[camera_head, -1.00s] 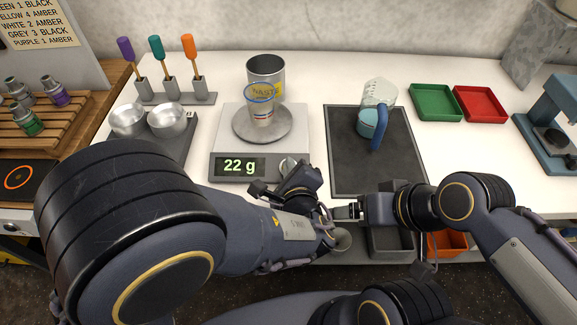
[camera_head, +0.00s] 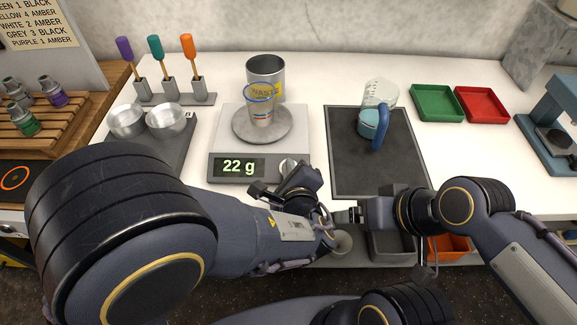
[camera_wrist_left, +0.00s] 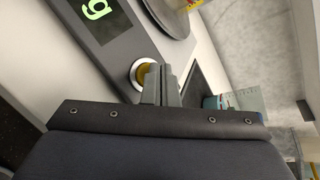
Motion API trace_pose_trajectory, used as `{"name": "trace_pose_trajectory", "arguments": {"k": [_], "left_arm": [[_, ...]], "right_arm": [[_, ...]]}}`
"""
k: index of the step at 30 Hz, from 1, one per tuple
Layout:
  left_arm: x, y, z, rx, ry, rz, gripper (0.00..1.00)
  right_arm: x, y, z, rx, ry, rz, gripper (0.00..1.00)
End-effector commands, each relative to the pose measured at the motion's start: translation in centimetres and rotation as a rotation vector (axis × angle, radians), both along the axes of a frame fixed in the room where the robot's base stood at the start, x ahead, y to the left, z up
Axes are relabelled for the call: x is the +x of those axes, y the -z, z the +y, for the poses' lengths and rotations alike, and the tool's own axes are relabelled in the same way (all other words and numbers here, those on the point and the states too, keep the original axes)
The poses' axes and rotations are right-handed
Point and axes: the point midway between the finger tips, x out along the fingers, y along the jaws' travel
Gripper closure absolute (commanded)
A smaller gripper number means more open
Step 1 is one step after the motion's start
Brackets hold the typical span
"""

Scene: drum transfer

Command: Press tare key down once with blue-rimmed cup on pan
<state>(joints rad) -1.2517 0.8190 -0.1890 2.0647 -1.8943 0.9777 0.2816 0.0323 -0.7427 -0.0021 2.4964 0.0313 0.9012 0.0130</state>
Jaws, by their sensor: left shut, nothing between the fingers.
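The blue-rimmed cup (camera_head: 260,106) stands upright on the round pan (camera_head: 282,130) of the grey scale (camera_head: 298,152). The scale's display (camera_head: 238,167) reads 22 g. The tare key (camera_head: 287,164) is at the right of the scale's front face, partly hidden by my left gripper (camera_head: 295,171). In the left wrist view, the key (camera_wrist_left: 137,73) shows a yellow centre in a pale ring. My left fingertips (camera_wrist_left: 160,78) are shut, empty, and right at the key's edge. I cannot tell whether they touch it. My right gripper (camera_head: 349,215) is by the table's front edge; its jaw gap is unclear.
A grey waste can (camera_head: 266,67) stands behind the cup. Right of the scale, a dark mat (camera_head: 372,172) holds a blue-handled jug (camera_head: 368,123). Two metal bowls (camera_head: 166,118) stand left of the scale. Green (camera_head: 436,102) and red (camera_head: 481,104) trays lie at back right.

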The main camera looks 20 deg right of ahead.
Motion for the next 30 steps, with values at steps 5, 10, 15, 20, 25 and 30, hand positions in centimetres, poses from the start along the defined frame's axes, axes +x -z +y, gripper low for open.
{"name": "trace_pose_trajectory", "arguments": {"k": [5, 10, 15, 20, 25, 30], "left_arm": [[0.07, 0.19, -0.02, -0.001, 0.0, 0.0, 1.0], [0.12, 0.32, -0.05, -0.001, 0.0, 0.0, 1.0], [0.19, 0.46, -0.06, -0.001, 0.0, 0.0, 1.0], [0.21, 0.48, -0.08, -0.001, 0.0, 0.001, 1.0], [0.21, 0.5, -0.07, -0.001, 0.0, 0.002, 1.0], [0.11, 0.23, -0.04, -0.001, 0.0, 0.001, 1.0]], "right_arm": [[0.0, 0.29, 0.0, 0.0, 0.0, 0.0, 0.15], [0.0, 0.49, 0.01, 0.0, 0.0, 0.0, 0.15], [0.0, 0.7, 0.0, 0.0, 0.0, 0.0, 0.15], [0.0, 0.76, 0.01, 0.0, 0.0, 0.0, 0.15], [0.0, 0.75, 0.0, 0.0, 0.0, 0.0, 0.15], [0.0, 0.63, 0.0, 0.0, 0.0, 0.0, 0.15]]}}
